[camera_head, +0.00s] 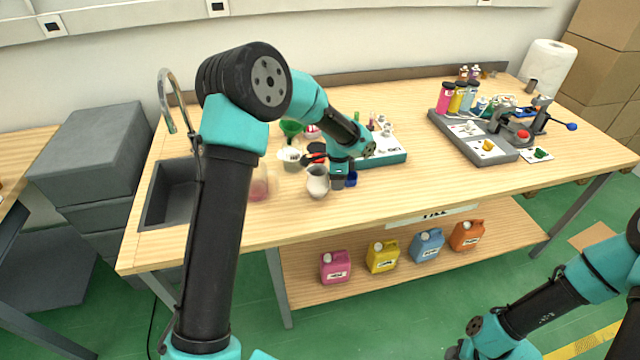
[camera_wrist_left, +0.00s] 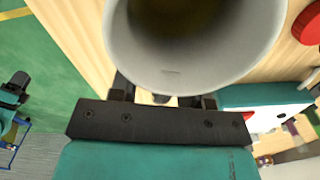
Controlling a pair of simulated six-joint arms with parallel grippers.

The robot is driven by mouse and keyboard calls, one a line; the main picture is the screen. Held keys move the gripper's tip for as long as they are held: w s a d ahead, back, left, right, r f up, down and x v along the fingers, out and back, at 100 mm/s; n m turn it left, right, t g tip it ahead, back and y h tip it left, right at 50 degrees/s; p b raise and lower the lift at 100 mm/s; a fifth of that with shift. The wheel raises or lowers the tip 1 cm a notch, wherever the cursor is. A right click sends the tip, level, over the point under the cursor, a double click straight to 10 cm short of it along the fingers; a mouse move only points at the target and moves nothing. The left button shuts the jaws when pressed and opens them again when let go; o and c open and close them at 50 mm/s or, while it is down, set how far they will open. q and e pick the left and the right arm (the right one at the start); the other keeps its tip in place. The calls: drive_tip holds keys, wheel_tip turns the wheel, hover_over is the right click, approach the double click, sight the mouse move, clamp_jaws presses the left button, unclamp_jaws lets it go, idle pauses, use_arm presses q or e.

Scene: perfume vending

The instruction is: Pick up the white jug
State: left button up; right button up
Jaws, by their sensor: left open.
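The white jug (camera_head: 317,183) stands upright near the front edge of the wooden table in the head view. In the left wrist view the jug (camera_wrist_left: 125,45) fills the upper middle, with its wide round mouth facing the camera and a dark inside. My left gripper (camera_wrist_left: 165,92) is open right at the jug. Its two fingers reach under the jug's near rim, one on each side, and their tips are hidden by the jug. In the head view my left gripper (camera_head: 335,172) is just right of the jug.
A sink (camera_head: 170,195) and a clear beaker with pink liquid (camera_head: 258,187) are left of the jug. A blue cup (camera_head: 350,179) is close on its right. The table's middle right is clear.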

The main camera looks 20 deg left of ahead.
use_arm(q)
drive_tip(key=shift+c, duration=0.3)
clamp_jaws()
drive_tip(key=shift+r, duration=0.25)
idle(0.4)
drive_tip(key=shift+r, duration=1.65)
drive_tip(key=s+d, duration=0.2)
drive_tip(key=s, duration=0.5)
drive_tip(key=s+d+r, duration=0.1)
drive_tip(key=s+d, duration=0.2)
drive_tip(key=s, duration=0.5)
drive_tip(key=shift+d, duration=0.3)
drive_tip(key=shift+r, duration=0.1)
idle(1.2)
